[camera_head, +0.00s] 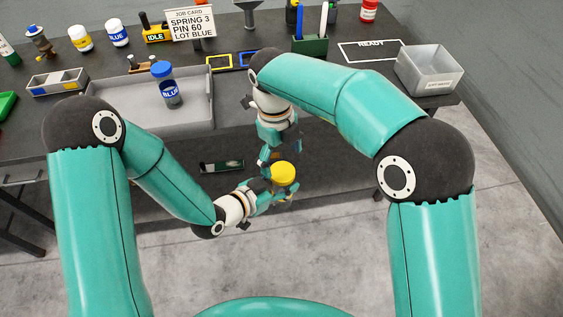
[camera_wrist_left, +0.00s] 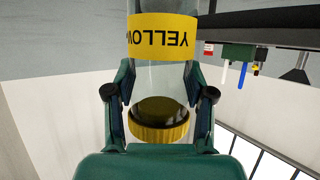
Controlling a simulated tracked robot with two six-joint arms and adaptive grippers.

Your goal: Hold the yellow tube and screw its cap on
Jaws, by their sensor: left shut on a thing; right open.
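The yellow tube (camera_wrist_left: 163,38) is clear with a yellow "YELLOW" label, which reads upside down in the left wrist view. My left gripper (camera_head: 280,190) is shut on the tube and holds it off the bench, in front of the bench edge. The yellow cap (camera_head: 284,172) is at the tube's upper end in the head view. In the left wrist view the cap (camera_wrist_left: 160,130) shows its dark inside; I cannot tell whether it is threaded on.
A blue-capped tube (camera_head: 170,90) stands in the grey tray (camera_head: 200,108) on the bench. A grey bin (camera_head: 430,70) and the READY outline (camera_head: 370,51) are at the right. The job card (camera_head: 190,22) stands behind. A dark-green object (camera_head: 222,166) lies below the bench edge.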

